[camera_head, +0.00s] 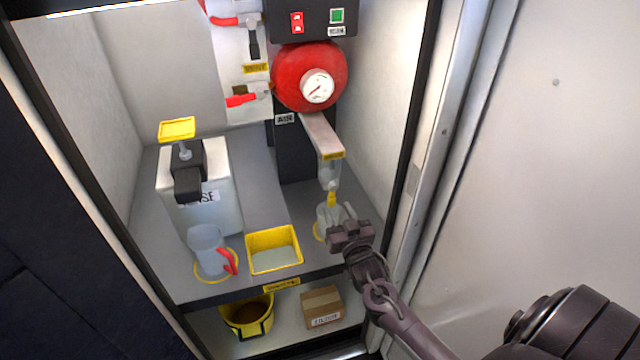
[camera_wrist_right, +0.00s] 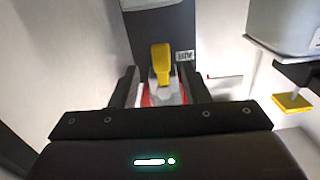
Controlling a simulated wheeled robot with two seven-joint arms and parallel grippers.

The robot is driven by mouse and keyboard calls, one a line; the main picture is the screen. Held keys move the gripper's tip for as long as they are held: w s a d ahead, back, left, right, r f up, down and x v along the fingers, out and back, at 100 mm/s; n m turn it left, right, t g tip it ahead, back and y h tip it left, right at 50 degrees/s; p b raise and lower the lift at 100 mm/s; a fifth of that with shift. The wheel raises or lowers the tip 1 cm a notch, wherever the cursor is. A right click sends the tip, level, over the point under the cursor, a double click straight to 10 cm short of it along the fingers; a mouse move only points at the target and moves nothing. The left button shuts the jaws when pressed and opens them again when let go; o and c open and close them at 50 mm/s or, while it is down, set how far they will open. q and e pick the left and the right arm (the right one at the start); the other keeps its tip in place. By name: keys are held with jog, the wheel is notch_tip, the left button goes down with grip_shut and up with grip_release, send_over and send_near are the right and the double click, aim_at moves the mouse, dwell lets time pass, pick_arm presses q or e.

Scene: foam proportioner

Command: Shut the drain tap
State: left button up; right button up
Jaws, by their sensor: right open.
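The drain tap looks to be the small yellow lever (camera_head: 331,199) under a clear bowl (camera_head: 328,174), below a grey bracket with a yellow label. In the right wrist view, a yellow lever (camera_wrist_right: 161,60) lies ahead, between the lines of my two fingers. My right gripper (camera_head: 345,214) is open, just below and right of the tap in the head view. I see nothing held, and contact with the lever cannot be told. A clear cup (camera_head: 325,216) on a yellow ring stands under the tap, partly hidden by the gripper. My left gripper is out of view.
A red round vessel with a gauge (camera_head: 318,86) is above. A yellow tray (camera_head: 274,249), a clear jug with red handle (camera_head: 207,248) and a white tank (camera_head: 192,215) stand left on the shelf. The cabinet's right frame (camera_head: 422,150) is close to my right arm.

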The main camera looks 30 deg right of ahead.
aim_at(332, 202)
jog(key=shift+w+r, duration=0.2)
jog(key=shift+w, duration=0.25)
jog(key=x, duration=0.4)
jog(key=shift+w+f, duration=0.1)
jog(key=shift+w, duration=0.3)
jog(key=shift+w+d, duration=0.2)
jog(key=shift+w, duration=0.35)
grip_shut()
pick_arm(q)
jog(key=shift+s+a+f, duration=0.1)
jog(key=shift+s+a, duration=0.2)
